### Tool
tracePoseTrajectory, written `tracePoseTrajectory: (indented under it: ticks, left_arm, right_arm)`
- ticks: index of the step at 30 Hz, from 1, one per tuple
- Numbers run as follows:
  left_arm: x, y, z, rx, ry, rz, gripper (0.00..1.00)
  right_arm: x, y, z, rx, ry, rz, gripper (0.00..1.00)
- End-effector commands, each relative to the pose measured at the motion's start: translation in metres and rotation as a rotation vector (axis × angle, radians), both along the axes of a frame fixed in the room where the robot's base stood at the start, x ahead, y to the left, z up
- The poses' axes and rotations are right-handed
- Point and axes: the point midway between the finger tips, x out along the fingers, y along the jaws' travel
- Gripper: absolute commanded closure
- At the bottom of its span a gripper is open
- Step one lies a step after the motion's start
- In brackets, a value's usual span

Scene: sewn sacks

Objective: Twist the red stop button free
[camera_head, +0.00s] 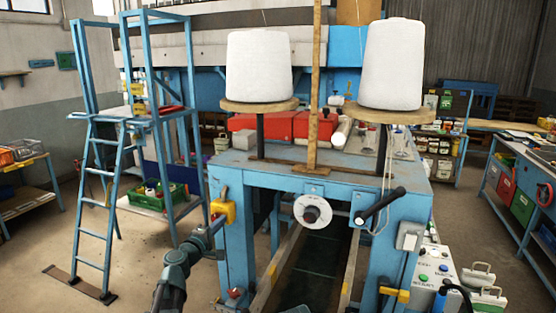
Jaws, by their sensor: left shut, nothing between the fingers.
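A yellow box (229,210) is fixed to the upper left leg of the blue machine frame. A small dark reddish part on its left side looks like the stop button, but it is too small and partly covered to be sure. My left gripper (217,226) is shut and empty, its tip at the lower left of the yellow box. I cannot tell whether it touches the box or button. My left arm comes up from the bottom edge. My right gripper does not show.
The blue machine frame (234,245) carries two white thread cones (258,66) (391,64) and a white dial (313,210). A control panel (436,268) with coloured buttons stands at lower right. A blue ladder (97,205) stands left. Floor between ladder and machine is open.

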Motion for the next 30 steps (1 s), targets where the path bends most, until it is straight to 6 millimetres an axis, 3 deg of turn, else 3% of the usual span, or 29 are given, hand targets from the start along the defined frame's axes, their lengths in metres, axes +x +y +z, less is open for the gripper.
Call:
tracePoseTrajectory:
  ticks: [30]
  left_arm:
    - [0.004,0.012,-0.004,0.001,0.001,0.007,1.00]
  right_arm:
    - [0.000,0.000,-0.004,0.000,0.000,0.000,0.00]
